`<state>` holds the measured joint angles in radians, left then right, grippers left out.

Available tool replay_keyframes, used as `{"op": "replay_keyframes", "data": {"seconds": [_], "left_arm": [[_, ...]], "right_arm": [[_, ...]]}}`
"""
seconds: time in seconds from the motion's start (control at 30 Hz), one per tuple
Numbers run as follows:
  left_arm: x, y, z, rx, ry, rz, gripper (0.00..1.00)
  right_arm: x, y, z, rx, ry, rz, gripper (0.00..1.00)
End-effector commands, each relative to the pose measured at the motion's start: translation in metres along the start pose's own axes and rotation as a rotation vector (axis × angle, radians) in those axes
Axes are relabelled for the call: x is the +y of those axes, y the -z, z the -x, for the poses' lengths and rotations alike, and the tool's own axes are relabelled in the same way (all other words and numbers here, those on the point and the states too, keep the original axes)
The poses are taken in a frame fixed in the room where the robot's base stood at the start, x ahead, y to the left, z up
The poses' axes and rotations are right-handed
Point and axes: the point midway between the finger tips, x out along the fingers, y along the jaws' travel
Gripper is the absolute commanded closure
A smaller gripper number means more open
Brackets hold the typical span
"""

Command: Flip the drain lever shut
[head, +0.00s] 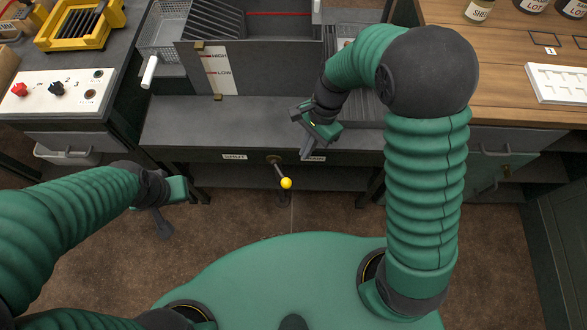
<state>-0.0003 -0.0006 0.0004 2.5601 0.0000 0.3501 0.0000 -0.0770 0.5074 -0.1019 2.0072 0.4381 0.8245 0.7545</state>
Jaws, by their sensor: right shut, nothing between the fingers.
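The drain lever (280,172) is a short dark rod with a yellow ball knob, mounted on the front edge of the grey bench. It points down and slightly right from its pivot. A SHUT label (234,157) is left of the pivot. A second label (313,158) is right of it, partly hidden by my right gripper. My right gripper (306,148) is shut and empty, above and right of the knob, apart from it. My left gripper (163,226) hangs low at left, well away from the lever; its finger gap is unclear.
A grey tank with a HIGH/LOW gauge (219,71) stands on the bench behind the lever. A control panel (58,91) with knobs is at left. A wooden counter (505,80) with jars is at right. The floor before the lever is clear.

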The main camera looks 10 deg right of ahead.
Motion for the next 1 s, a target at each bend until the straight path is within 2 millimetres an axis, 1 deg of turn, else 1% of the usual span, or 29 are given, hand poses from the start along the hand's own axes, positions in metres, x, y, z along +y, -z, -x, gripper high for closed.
{"op": "replay_keyframes", "data": {"seconds": [0.17, 0.27, 0.5, 0.6, 0.7, 0.8, 1.0], "left_arm": [[0.000, 0.000, -0.001, 0.000, 0.000, 0.000, 1.00], [0.000, -0.001, -0.006, 0.000, 0.000, 0.001, 1.00], [0.000, -0.006, -0.025, 0.000, 0.000, 0.001, 1.00], [0.000, -0.007, -0.032, -0.001, 0.000, 0.001, 1.00], [0.000, -0.008, -0.035, 0.000, 0.000, 0.000, 1.00], [0.000, -0.009, -0.037, 0.000, 0.000, 0.001, 1.00], [0.000, -0.009, -0.036, 0.000, 0.000, 0.001, 1.00]], "right_arm": [[-0.001, -0.001, -0.004, 0.002, -0.002, 0.003, 1.00], [-0.001, -0.001, -0.015, 0.002, -0.003, 0.004, 1.00], [0.000, 0.001, -0.065, 0.001, -0.004, 0.004, 1.00], [0.000, 0.001, -0.082, 0.002, -0.004, 0.005, 1.00], [-0.001, 0.000, -0.094, 0.003, -0.003, 0.006, 1.00], [-0.001, 0.000, -0.100, 0.003, -0.002, 0.006, 1.00], [-0.001, -0.001, -0.101, 0.003, -0.002, 0.006, 1.00]]}}
